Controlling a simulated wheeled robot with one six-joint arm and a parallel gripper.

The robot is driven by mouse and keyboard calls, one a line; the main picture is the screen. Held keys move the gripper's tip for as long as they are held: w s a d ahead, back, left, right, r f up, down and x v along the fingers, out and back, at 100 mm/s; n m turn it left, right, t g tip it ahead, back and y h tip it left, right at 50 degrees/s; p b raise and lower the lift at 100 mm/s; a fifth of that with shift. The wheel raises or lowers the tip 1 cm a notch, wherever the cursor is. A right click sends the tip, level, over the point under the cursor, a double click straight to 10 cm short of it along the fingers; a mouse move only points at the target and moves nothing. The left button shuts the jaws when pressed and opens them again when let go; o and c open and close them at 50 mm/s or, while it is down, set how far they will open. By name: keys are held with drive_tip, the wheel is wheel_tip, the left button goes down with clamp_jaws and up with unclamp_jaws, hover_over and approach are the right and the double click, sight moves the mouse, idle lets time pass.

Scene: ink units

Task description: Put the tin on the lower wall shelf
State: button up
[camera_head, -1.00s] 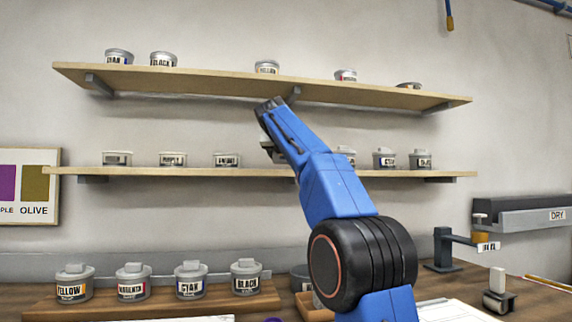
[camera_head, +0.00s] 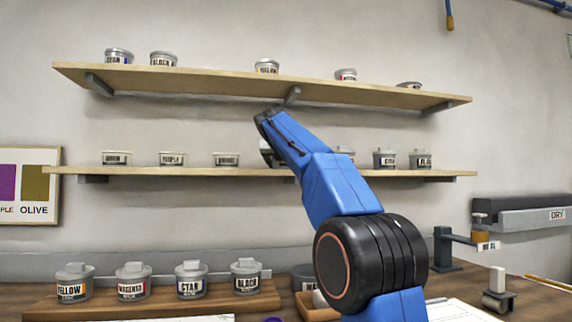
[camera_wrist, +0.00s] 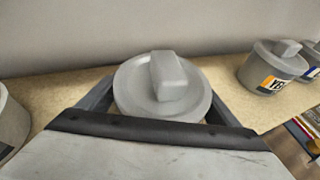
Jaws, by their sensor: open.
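A grey tin (camera_wrist: 165,92) with a block-shaped lid knob stands on the lower wall shelf (camera_head: 200,171), close to the wall. My gripper (camera_head: 268,152) is at this shelf; in the wrist view its fingers (camera_wrist: 160,100) are open, one on each side of the tin. Whether they touch it I cannot tell. The tin's label is hidden from the wrist view, and in the head view my arm covers most of that spot.
A yellow-labelled tin (camera_wrist: 272,68) stands to the right on the same shelf, and another tin (camera_wrist: 10,122) to the left. The upper shelf (camera_head: 210,81) overhangs and carries several tins. A wooden rack (camera_head: 110,302) with several labelled tins is on the bench below.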

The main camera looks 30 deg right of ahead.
drive_tip(key=shift+r, duration=0.1)
drive_tip(key=v, duration=1.2)
drive_tip(key=shift+r, duration=0.1)
